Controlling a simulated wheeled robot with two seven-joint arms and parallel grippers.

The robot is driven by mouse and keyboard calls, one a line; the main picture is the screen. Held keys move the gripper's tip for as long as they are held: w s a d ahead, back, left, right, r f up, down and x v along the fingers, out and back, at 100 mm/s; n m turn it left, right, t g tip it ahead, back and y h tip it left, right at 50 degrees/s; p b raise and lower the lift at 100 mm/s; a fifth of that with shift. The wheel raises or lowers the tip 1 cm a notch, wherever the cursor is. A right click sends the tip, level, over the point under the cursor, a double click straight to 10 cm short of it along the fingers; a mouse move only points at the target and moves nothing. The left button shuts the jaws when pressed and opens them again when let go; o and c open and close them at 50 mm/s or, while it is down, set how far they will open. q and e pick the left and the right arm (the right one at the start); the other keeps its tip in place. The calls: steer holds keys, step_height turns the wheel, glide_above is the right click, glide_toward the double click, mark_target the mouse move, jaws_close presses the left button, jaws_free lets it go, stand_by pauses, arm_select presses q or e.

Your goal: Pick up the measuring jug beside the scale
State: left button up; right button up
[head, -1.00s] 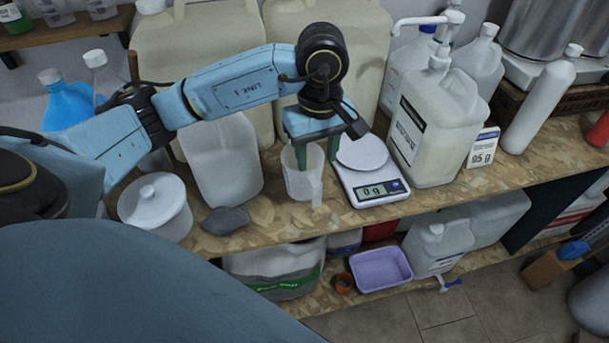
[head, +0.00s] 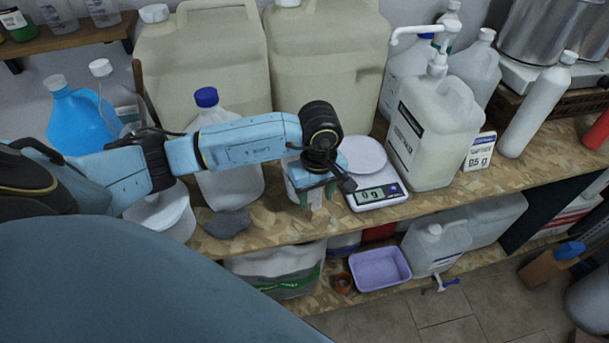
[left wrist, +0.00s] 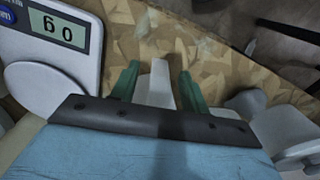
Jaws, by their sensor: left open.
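The white translucent measuring jug (head: 316,198) stands upright on the wooden bench, just left of the scale. My left gripper hides most of it in the head view. The white scale (head: 364,157) reads 0 g; it also shows at the left of the left wrist view (left wrist: 80,72). My left gripper (head: 314,199) is low at the jug, pointing down. In the left wrist view its green fingers (left wrist: 158,92) are open, one on each side of a narrow white part of the jug (left wrist: 160,82). Contact cannot be told. My right gripper is not in view.
A blue-capped bottle (head: 229,170) stands behind my left arm. A large pump canister (head: 433,135) is right of the scale. The bench's front edge is close.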

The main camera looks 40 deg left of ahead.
arm_select(q)
jaws_close()
steer(key=shift+r, duration=0.1)
